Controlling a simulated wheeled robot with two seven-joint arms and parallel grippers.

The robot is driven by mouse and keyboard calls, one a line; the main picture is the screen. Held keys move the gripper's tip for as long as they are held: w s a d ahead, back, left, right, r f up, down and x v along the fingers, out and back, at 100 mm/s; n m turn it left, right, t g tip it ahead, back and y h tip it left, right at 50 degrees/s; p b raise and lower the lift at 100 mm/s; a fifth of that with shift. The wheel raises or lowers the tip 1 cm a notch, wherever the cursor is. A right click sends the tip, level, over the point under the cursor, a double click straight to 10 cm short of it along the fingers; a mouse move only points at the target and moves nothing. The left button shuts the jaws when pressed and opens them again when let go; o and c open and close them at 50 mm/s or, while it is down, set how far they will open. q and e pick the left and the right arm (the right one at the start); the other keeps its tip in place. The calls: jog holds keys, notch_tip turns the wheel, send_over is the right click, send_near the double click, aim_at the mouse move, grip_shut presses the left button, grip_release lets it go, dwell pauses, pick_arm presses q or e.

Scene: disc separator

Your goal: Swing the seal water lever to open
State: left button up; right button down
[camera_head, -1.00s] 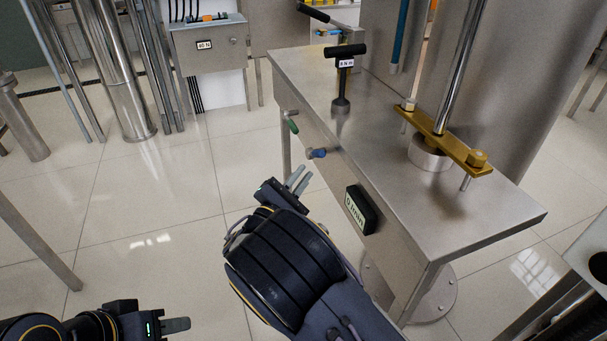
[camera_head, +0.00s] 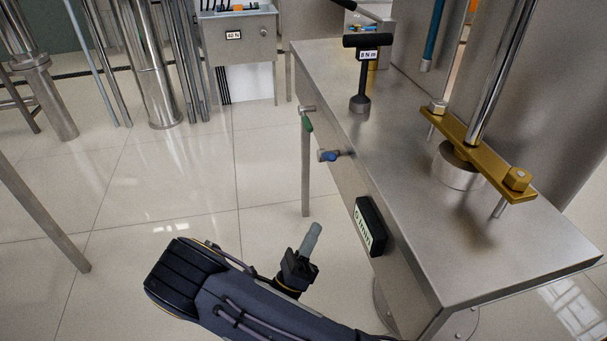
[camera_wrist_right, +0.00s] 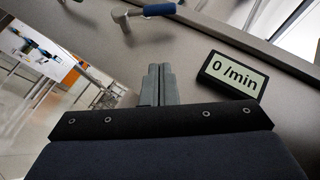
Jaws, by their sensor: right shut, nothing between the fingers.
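A small lever with a blue grip (camera_head: 328,156) sticks out from the front face of the steel bench. Its blue grip also shows at the top of the right wrist view (camera_wrist_right: 159,9). A green-handled lever (camera_head: 307,122) hangs down farther along the same face. No label shows which one is the seal water lever. My right gripper (camera_head: 314,232) is shut and empty, in front of the bench, below the blue grip and left of the display, apart from both. My left gripper is out of view.
The steel bench top (camera_head: 400,130) carries a black T-handle tool (camera_head: 366,70) and a brass crossbar (camera_head: 478,150) around a vertical rod. A grey box (camera_head: 238,50) stands at the back. The tiled floor left of the bench is open.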

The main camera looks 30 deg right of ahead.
aim_at(333, 156)
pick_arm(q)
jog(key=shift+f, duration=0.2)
pick_arm(e)
jog(key=w+a+r+x, duration=0.1)
jog(key=a+x, duration=0.1)
jog(key=x, duration=1)
jog(key=shift+w+d+r, duration=0.2)
jog(key=shift+w+r, duration=0.15)
jog(key=shift+r, duration=0.05)
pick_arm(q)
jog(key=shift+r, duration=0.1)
